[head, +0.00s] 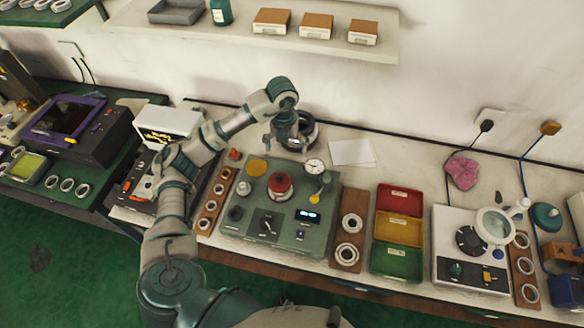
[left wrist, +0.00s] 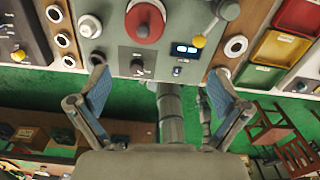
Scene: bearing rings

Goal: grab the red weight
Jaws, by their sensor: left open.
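A red round piece (head: 280,184), which looks like the red weight, sits on a pale ring on top of the green-grey machine (head: 240,222). In the left wrist view the red piece (left wrist: 145,21) is near the top edge, beyond the fingertips. My left gripper (head: 292,145) is above the back of the machine, behind the red piece in the head view. My right gripper is not in view.
Wooden ring holders (head: 350,220) flank the machine. Red, yellow and green trays (head: 398,232) lie further right. A shelf (head: 240,32) hangs on the wall above.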

